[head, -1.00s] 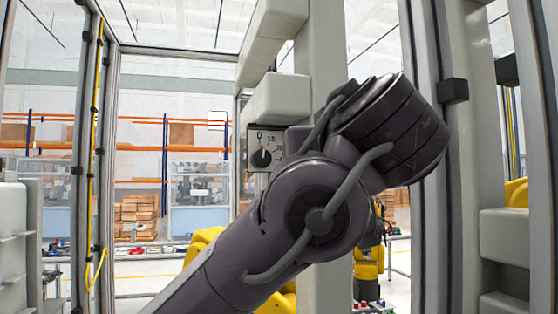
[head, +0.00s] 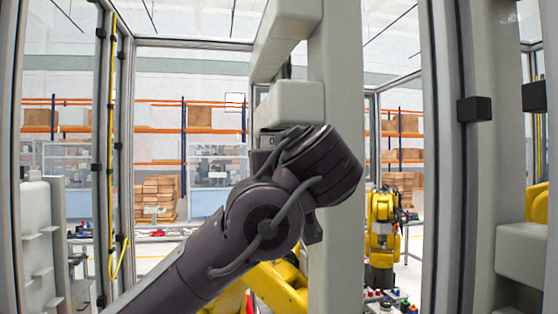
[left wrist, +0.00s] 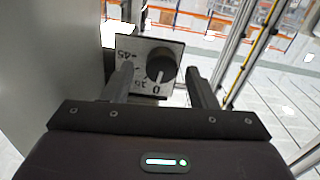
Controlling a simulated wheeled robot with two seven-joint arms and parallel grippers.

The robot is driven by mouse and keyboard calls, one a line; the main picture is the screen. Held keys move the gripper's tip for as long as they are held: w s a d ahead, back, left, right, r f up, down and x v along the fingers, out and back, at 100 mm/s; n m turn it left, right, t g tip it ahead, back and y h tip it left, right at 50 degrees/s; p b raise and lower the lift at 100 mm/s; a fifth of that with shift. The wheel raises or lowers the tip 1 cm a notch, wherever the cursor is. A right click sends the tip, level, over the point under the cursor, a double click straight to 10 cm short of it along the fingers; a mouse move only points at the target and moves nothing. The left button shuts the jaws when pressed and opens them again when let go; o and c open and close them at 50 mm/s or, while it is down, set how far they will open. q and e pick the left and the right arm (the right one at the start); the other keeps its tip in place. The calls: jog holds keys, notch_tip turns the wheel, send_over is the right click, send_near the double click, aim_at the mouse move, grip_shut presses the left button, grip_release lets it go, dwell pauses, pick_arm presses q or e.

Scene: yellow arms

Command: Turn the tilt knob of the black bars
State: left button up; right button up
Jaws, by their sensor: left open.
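The tilt knob (left wrist: 161,67) is a round black knob on a pale dial plate (left wrist: 126,46) with printed angle numbers, seen upside down in the left wrist view. A pale line on the knob points toward the 0 mark. My left gripper (left wrist: 160,75) is open, and the knob shows between its two fingers; I cannot tell whether either finger touches it. In the head view, my left arm's dark wrist hides the knob and nearly all the plate; only the plate's top edge (head: 267,140) shows. I cannot make out the black bars. My right gripper is not in view.
A thick pale post (head: 336,100) with a block (head: 291,103) stands at the dial. A grey wall surface (left wrist: 50,50) is close on the left of the wrist view. Yellow robot arms (head: 382,222) stand behind. Metal frame posts (head: 444,150) stand to the right.

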pick_arm(q)
jog(key=shift+w+a+f, duration=0.2)
jog(key=shift+w+f, duration=0.05)
jog(key=shift+w, duration=0.25)
jog(key=c, duration=0.7)
jog(key=shift+c, duration=1.2)
jog(key=shift+d, duration=0.1)
jog(key=m+b, duration=0.3)
jog(key=m, duration=0.1)
jog(key=shift+f+b, duration=0.1)
jog(key=shift+b, duration=0.25)
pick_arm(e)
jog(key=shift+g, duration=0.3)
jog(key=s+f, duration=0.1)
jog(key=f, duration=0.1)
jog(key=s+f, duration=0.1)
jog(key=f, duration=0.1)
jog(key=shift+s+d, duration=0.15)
